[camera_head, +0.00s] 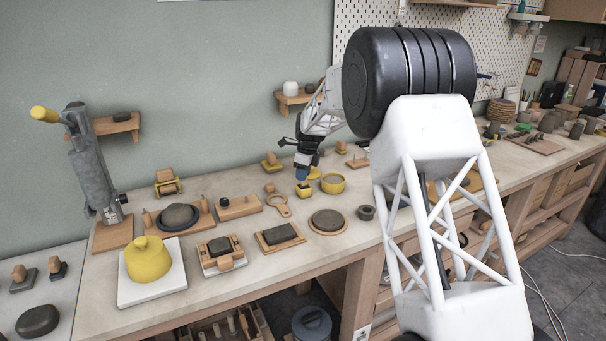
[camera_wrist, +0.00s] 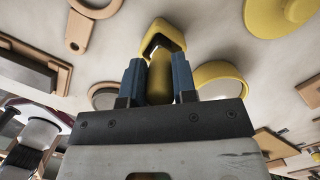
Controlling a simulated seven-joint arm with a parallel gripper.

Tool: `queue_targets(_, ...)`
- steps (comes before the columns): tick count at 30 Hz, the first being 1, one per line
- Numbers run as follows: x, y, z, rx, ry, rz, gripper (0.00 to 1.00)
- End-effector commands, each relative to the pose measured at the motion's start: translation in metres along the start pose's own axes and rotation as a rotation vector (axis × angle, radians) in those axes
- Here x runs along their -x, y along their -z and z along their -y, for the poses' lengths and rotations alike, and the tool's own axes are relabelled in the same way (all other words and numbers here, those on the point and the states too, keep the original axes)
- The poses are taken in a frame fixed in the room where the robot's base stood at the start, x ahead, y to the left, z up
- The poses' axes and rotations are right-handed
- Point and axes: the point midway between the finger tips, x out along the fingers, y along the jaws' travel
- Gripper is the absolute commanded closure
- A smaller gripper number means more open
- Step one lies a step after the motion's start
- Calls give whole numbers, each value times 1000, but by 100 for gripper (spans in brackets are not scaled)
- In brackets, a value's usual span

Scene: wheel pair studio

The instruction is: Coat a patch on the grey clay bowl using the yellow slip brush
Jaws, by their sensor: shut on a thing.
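My gripper (camera_head: 303,174) is over the workbench, its blue fingers shut on the yellow slip brush. In the wrist view, the brush's yellow handle (camera_wrist: 159,78) shows between the fingertips. A yellow block (camera_wrist: 163,36) with a dark opening is at the handle's far end; it also shows in the head view (camera_head: 304,190) just below the fingers. I cannot tell whether the brush stands in it. A rounded grey clay piece (camera_head: 178,215), probably the bowl, sits on a dark disc in a wooden frame, left of and nearer than my gripper.
A yellow-rimmed dish (camera_head: 333,183) with a greyish inside is close right of my gripper. A wooden ring tool (camera_head: 279,204), a round grey slab (camera_head: 327,220) and framed clay blocks (camera_head: 279,234) lie nearer. A yellow lidded pot (camera_head: 148,258) stands on a white board.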

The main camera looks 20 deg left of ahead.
Motion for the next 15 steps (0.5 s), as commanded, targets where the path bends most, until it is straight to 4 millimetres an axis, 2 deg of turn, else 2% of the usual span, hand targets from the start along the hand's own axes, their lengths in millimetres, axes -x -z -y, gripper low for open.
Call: queue_targets(15, 24, -4, 0, 0, 0, 0, 100)
